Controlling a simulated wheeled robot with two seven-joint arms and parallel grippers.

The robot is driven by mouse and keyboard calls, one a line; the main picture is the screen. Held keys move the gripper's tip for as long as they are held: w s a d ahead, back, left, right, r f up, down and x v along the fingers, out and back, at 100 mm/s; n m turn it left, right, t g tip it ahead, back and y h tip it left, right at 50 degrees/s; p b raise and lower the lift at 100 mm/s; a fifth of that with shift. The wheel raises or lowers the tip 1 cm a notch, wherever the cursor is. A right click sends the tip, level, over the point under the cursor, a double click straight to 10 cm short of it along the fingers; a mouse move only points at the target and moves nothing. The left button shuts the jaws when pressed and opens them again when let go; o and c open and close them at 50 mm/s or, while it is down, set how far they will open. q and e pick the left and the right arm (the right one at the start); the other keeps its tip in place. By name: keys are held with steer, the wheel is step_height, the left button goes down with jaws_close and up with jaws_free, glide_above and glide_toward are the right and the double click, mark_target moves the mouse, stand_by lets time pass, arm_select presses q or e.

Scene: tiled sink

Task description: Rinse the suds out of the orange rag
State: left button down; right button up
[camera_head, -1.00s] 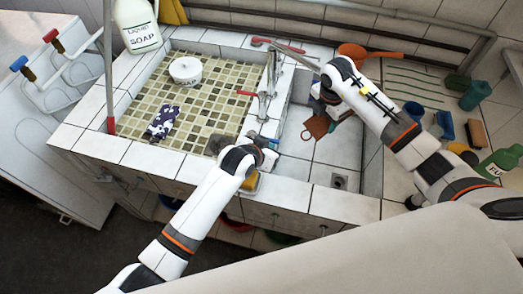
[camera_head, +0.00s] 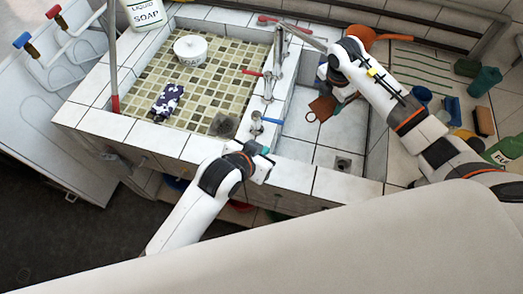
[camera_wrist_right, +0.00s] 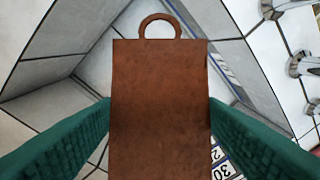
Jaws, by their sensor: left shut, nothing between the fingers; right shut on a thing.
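The orange rag (camera_head: 322,108), brownish-orange with a ring at one end, is over the right-hand white-tiled basin (camera_head: 300,128). In the right wrist view the rag (camera_wrist_right: 160,110) spans the space between the teal fingers of my right gripper (camera_wrist_right: 160,135), which is shut on it; its ring points away. No suds show on its visible face. The faucet (camera_head: 279,50) has its spout running toward my right arm; its outlet and any water are hidden. A blue tap handle (camera_head: 271,120) shows uncovered. My left gripper (camera_head: 265,163) is shut and empty, at the basin's front edge, apart from the handle.
A soap bottle (camera_head: 145,12), a white pot (camera_head: 188,48) and a patterned cloth (camera_head: 167,100) are on the left side. A grey lump (camera_head: 223,125) lies near the front. A red tap handle (camera_head: 252,72) is behind the blue one. A drain (camera_head: 343,164) is in the right basin.

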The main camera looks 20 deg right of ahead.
arm_select(q)
steer(key=shift+s+a+r, duration=0.15)
steer(key=shift+s+r, duration=0.15)
arm_select(e)
steer(key=shift+a, duration=0.1)
steer(key=shift+s+a+p, duration=0.2)
steer(key=shift+a+p, duration=0.1)
steer(key=shift+a, duration=0.35)
steer(key=shift+s+a+p, duration=0.2)
steer(key=shift+a+p, duration=0.05)
steer(key=shift+a, duration=0.35)
arm_select(q)
steer(key=shift+r+p, duration=0.6)
steer(key=shift+r, duration=0.5)
arm_select(e)
steer(key=shift+s+a, duration=0.25)
steer(key=shift+a, duration=0.6)
steer(key=shift+s+a, duration=0.2)
steer(key=shift+a, duration=0.65)
steer(key=shift+s+a, duration=0.25)
steer(key=shift+a, duration=0.6)
